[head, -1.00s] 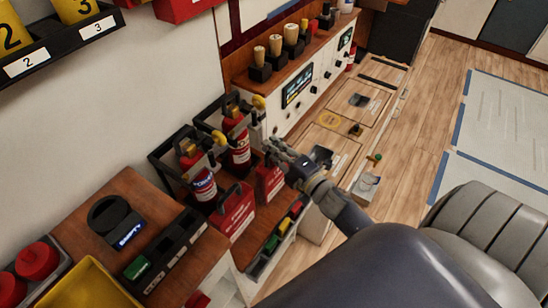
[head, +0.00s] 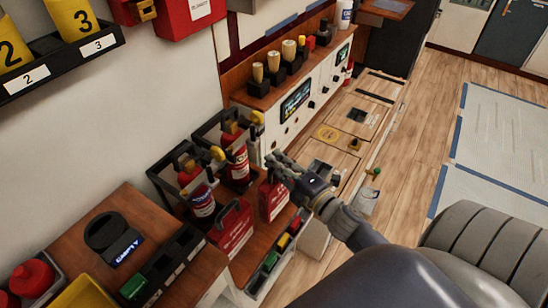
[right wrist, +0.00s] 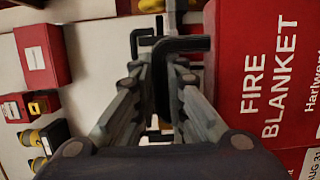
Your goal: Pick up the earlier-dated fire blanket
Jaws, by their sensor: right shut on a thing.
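Two red fire blanket boxes with black handles stand on the wooden shelf in the head view. The nearer fire blanket (head: 233,232) stands to the left, and the farther fire blanket (head: 272,200) is to its right. My right gripper (head: 277,163) is at the top of the farther one, shut on its black handle. In the right wrist view, the handle (right wrist: 186,44) passes between my fingers. The held box (right wrist: 262,70) reads "FIRE BLANKET", with "AUG 31" partly cut off at the edge. The nearer box's date is too small to read. My left gripper is out of view.
Two red fire extinguishers (head: 234,160) (head: 200,198) stand in black brackets behind the boxes. A rack of coloured blocks (head: 270,258) runs along the shelf's front. A counter with a display (head: 295,101) and knobs lies beyond. The wooden floor at right is open.

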